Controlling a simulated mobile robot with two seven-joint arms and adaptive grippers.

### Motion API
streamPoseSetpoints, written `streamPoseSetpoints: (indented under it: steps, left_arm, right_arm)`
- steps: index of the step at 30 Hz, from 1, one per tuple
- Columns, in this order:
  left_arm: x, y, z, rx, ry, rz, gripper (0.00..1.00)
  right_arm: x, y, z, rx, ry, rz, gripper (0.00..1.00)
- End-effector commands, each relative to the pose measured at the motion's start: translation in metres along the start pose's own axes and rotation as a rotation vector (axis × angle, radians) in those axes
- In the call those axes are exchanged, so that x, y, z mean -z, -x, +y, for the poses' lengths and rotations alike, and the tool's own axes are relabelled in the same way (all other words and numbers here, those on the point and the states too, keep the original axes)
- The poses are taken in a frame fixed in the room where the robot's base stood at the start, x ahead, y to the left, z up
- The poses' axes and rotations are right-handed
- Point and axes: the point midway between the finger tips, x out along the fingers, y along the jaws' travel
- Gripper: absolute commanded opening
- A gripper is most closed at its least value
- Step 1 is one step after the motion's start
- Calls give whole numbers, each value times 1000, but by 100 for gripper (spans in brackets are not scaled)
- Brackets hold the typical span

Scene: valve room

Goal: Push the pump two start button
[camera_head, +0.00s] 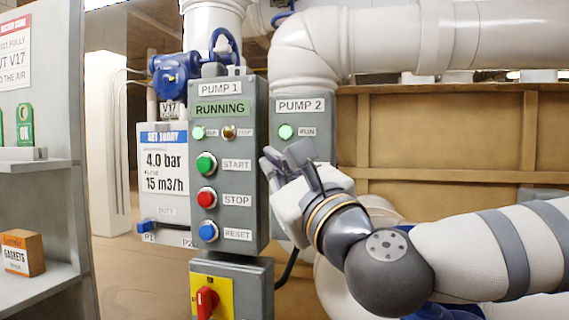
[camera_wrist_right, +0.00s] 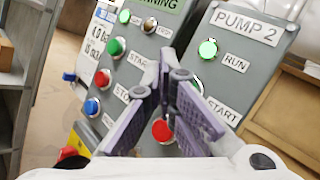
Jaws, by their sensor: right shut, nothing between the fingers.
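The pump two panel (camera_head: 318,106) is a grey box labelled PUMP 2. Its green RUN lamp (camera_head: 286,131) looks lit; the lamp also shows in the right wrist view (camera_wrist_right: 208,49). My right gripper (camera_head: 282,155) is shut and empty in front of this panel, hiding its lower part in the head view. In the right wrist view the fingertips (camera_wrist_right: 170,75) lie just left of the START label (camera_wrist_right: 214,117). The start button is mostly hidden behind a finger, and I cannot tell whether they touch. A red button (camera_wrist_right: 162,130) shows between the fingers. My left gripper is out of view.
The pump one panel (camera_head: 250,135) stands close on the left, with a green RUNNING sign and START, STOP and RESET buttons. Below it is a red switch (camera_head: 207,302) on yellow. Large white pipes (camera_head: 420,40) run above. A grey shelf (camera_head: 45,165) stands at far left.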

Motion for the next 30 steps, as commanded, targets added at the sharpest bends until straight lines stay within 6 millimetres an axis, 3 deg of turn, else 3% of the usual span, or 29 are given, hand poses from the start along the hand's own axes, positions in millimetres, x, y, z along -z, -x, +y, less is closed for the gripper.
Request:
streamPoseSetpoints:
  steps: [6, 26, 29, 30]
  left_arm:
    - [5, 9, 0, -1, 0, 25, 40]
    - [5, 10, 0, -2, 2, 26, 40]
    - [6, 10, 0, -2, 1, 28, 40]
    - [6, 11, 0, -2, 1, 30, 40]
  right_arm:
    - [-12, 13, 9, 0, 1, -3, 0]
    - [-9, 15, 12, -2, 3, 3, 0]
    - [20, 20, 35, -61, 72, 57, 0]
    - [42, 26, 53, -110, 130, 95, 0]
